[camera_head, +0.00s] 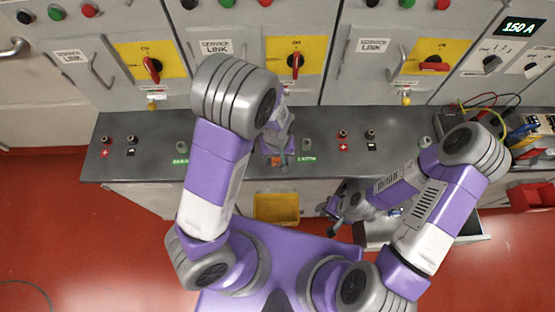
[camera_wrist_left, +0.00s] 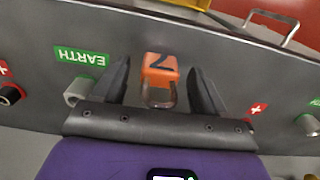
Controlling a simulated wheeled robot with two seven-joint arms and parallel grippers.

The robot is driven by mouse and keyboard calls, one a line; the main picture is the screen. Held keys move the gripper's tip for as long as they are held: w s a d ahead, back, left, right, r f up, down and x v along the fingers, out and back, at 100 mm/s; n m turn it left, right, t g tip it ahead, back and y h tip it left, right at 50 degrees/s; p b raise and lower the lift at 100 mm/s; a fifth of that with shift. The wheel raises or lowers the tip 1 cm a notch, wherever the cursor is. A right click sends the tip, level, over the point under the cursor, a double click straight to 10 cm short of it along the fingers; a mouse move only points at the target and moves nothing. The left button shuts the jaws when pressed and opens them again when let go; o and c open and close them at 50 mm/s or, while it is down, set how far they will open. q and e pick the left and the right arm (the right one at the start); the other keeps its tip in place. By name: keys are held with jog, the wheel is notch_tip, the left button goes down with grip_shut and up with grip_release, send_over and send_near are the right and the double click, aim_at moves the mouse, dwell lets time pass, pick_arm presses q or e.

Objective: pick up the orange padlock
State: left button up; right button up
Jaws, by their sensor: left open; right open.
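The orange padlock (camera_wrist_left: 160,68), marked with a dark 2 and with a metal shackle, lies on the dark grey counter (camera_head: 225,161) in the left wrist view. It sits between the two open fingers of my left gripper (camera_wrist_left: 161,90), with its shackle toward the gripper's palm. I see a gap on each side of it. In the head view the padlock (camera_head: 276,160) is a small orange patch beside my left gripper (camera_head: 284,155), partly hidden by it. My right gripper (camera_head: 337,216) is low, in front of the counter, apart from the padlock.
A green EARTH label (camera_wrist_left: 82,57) and a metal post (camera_wrist_left: 78,91) are beside my left gripper. Red and black terminals (camera_head: 343,134) stand along the counter. Cabinets with red switches (camera_head: 296,62) rise behind. A yellow bin (camera_head: 276,208) is below the counter's front edge.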

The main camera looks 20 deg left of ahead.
pick_arm(q)
jog(key=shift+f, duration=0.7)
jog(key=shift+r, duration=0.1)
jog(key=c, duration=1.1)
